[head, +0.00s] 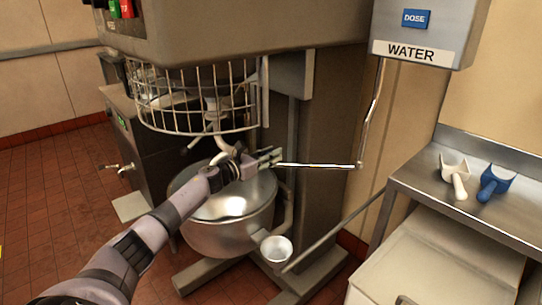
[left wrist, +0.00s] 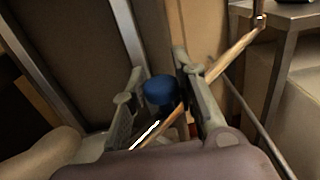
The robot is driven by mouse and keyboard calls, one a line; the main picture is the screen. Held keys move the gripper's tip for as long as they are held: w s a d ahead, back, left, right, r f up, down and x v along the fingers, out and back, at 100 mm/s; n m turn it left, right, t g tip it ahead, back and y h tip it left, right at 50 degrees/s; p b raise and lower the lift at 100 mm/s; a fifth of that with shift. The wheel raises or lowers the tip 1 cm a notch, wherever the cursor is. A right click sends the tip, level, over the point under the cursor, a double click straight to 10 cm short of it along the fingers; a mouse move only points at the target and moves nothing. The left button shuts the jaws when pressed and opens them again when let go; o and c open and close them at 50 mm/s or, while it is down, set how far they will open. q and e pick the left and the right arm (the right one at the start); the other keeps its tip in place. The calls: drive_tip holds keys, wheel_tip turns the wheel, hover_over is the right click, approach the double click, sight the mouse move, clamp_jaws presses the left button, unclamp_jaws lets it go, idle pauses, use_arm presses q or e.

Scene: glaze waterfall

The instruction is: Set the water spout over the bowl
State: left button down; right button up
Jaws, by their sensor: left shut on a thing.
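The water spout (head: 325,165) is a thin shiny pipe. It comes down from the grey WATER box (head: 425,25), bends at an elbow and runs left to my left gripper (head: 272,157). The gripper is shut on the pipe, which also crosses the left wrist view (left wrist: 222,66) between the fingers (left wrist: 160,68). The steel mixer bowl (head: 225,235) stands below and left of the gripper, under the wire guard. The gripper hides the spout's left end, so I cannot tell whether it lies over the bowl. My right gripper is out of view.
The wire guard (head: 190,97) hangs above the bowl, and the mixer column (head: 325,130) stands behind the spout. A steel table (head: 430,190) at the right holds a white scoop (head: 457,176) and a blue scoop (head: 493,183). A blue round thing (left wrist: 160,90) shows between my fingers.

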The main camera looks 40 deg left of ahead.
use_arm(q)
drive_tip(key=c, duration=1.3)
unclamp_jaws()
drive_tip(key=shift+s+a, duration=0.4)
drive_tip(key=shift+s, duration=1.55)
drive_tip(key=shift+s+a, duration=0.4)
drive_tip(key=shift+s, duration=1.6)
drive_tip(key=shift+s+a, duration=0.4)
drive_tip(key=shift+s, duration=1.55)
